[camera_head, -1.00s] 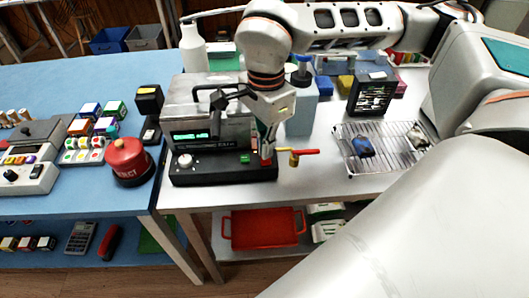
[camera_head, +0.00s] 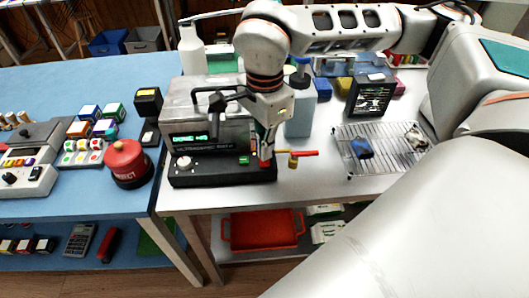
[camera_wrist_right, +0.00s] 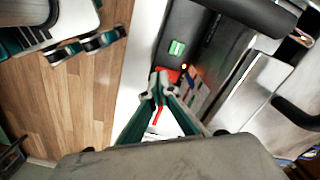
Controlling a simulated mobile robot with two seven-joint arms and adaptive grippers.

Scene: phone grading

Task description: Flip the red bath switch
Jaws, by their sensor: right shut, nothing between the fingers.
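The ultrasonic bath (camera_head: 212,103) is a grey metal box with a black front base at the left of the metal table. Its display (camera_head: 190,137) shows lit text that seems to begin with "DONE". The red switch (camera_head: 265,162) is at the right end of the base, beside a green switch (camera_head: 244,160). My right gripper (camera_head: 268,150) is shut and empty, pointing down at the red switch. In the right wrist view the fingertips (camera_wrist_right: 162,84) cover part of the red switch (camera_wrist_right: 169,74); contact cannot be told. The green switch (camera_wrist_right: 177,47) shows clearly there. My left gripper is out of view.
A red-handled brass valve (camera_head: 304,153) sticks out just right of the switch. A wire rack (camera_head: 383,140) with a blue item stands further right. A pale blue bottle (camera_head: 299,112) is behind the gripper. A red button (camera_head: 127,162) stands on the blue table.

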